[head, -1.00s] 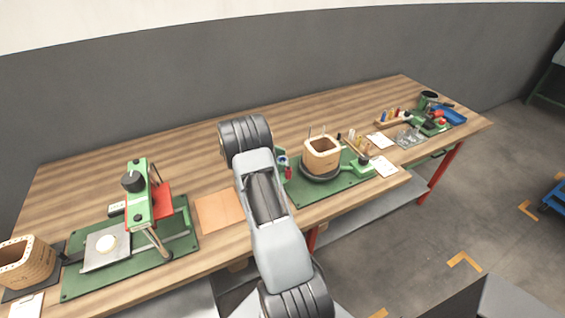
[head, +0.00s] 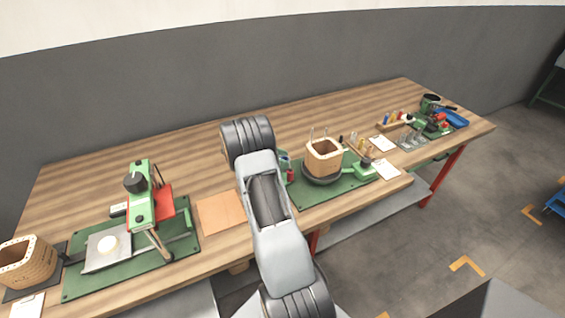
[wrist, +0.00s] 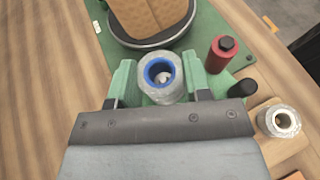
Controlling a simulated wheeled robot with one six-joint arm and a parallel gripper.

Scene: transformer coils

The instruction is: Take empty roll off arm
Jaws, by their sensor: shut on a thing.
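In the wrist view, my gripper (wrist: 160,82) has its two green fingers on either side of a roll (wrist: 146,92), shut on it. The roll has a blue core and a pale, shiny outer face, and I look down into its end. Something pale shows inside the core; I cannot tell whether it is the tip of the arm that carries the roll. A second roll (wrist: 267,124), greyish with a pale core, stands at the right edge on a wooden block. In the head view my arm hides most of the gripper and the held roll.
A red cylinder with a black cap (wrist: 221,51) and a black-topped piece (wrist: 243,88) stand close right of the gripper. A wooden-coloured coil (head: 324,160) sits on a black turntable just beyond. A green press (head: 140,200) stands left. Bare bench (head: 100,165) lies behind it.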

